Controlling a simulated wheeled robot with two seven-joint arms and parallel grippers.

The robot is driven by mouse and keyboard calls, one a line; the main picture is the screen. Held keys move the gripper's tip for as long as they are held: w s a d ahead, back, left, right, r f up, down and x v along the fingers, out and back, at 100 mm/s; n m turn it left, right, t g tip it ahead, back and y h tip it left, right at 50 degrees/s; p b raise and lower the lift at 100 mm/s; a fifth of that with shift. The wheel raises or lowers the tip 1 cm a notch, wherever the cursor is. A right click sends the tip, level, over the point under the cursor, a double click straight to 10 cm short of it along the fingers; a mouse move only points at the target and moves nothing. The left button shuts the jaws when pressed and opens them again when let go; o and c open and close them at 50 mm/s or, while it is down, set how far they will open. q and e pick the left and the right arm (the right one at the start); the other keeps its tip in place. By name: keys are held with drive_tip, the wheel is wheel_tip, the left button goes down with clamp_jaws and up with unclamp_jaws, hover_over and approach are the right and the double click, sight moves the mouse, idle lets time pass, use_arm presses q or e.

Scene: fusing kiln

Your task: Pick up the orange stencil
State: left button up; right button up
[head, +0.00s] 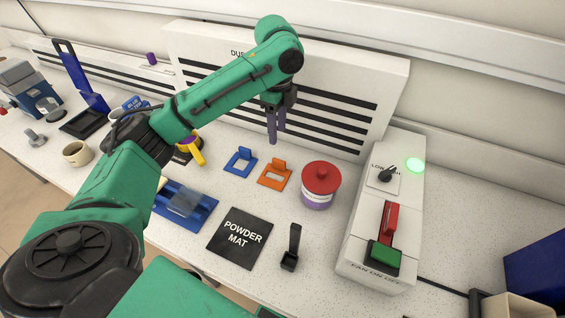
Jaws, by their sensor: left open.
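The orange stencil (274,174) lies on the white speckled bench, a flat frame with a raised tab at its back edge. A similar blue stencil (240,161) lies just to its left. My left gripper (272,138) is open and empty, pointing down above the bench, behind and above the orange stencil and apart from it. My green left arm comes in from the left and arches over the bench. My right gripper is out of view.
A red-lidded jar (320,185) stands close right of the orange stencil. A black powder mat (240,238), black scoop (291,249) and blue tray (184,204) lie in front. The slotted dust panel (340,90) stands behind; a switch box (381,215) stands right.

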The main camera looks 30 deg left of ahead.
sight(277, 159)
use_arm(q)
drive_tip(key=f+p, duration=0.1)
drive_tip(key=f, duration=0.2)
drive_tip(key=f+p, duration=0.1)
drive_tip(key=f, duration=0.3)
drive_tip(key=f+p, duration=0.1)
drive_tip(key=f, duration=0.3)
drive_tip(key=shift+s+a+f, duration=0.1)
drive_tip(key=shift+s, duration=0.15)
drive_tip(key=shift+f, duration=0.2)
drive_tip(key=shift+c, duration=0.3)
clamp_jaws()
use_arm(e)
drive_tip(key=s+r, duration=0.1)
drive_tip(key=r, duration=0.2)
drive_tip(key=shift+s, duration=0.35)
